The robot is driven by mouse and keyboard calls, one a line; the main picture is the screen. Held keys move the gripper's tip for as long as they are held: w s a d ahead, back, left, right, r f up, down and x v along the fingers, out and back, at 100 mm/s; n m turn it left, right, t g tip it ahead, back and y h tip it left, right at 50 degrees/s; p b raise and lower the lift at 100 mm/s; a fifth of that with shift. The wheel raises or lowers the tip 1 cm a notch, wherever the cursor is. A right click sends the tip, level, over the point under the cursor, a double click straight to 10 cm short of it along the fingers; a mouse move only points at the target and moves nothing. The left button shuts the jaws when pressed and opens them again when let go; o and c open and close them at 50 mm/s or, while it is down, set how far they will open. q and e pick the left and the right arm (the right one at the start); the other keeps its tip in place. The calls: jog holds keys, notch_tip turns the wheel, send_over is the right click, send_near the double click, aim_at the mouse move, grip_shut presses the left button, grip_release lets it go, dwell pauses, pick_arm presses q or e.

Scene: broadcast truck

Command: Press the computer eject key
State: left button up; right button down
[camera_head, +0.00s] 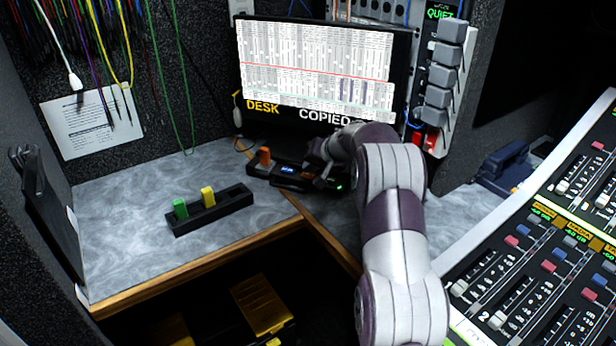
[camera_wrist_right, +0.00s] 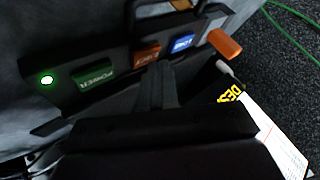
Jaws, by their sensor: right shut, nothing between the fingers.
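The computer unit is a low black box (camera_head: 262,171) on the desk below the monitor, partly hidden by my right arm. In the right wrist view its sloped panel (camera_wrist_right: 70,93) carries a green power key (camera_wrist_right: 93,82), an orange-brown eject key (camera_wrist_right: 146,55) and a blue key (camera_wrist_right: 181,43). Their lettering appears upside down. A green light (camera_wrist_right: 47,80) glows at one end and an orange knob (camera_wrist_right: 224,43) stands at the other. My right gripper (camera_wrist_right: 155,72) is shut and empty, its tips right by the eject key. I cannot tell whether they touch it. My left gripper is not in view.
A monitor (camera_head: 315,72) stands behind the unit. A black block with green and yellow plugs (camera_head: 222,213) lies on the desk at left. A fader console (camera_head: 530,260) fills the right side. Cables hang at upper left. Bare desk (camera_head: 120,215) is free at left.

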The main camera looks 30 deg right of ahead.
aim_at(311, 176)
jog(key=shift+f+b, duration=0.35)
jog(key=shift+b, duration=0.1)
dwell(0.6)
jog(key=shift+r, duration=0.15)
jog(key=shift+r+p, duration=0.55)
jog(key=shift+r, duration=0.1)
notch_tip(311, 176, up, 5)
jog(key=p, duration=0.4)
jog(key=shift+r, duration=0.1)
dwell(0.3)
dwell(0.4)
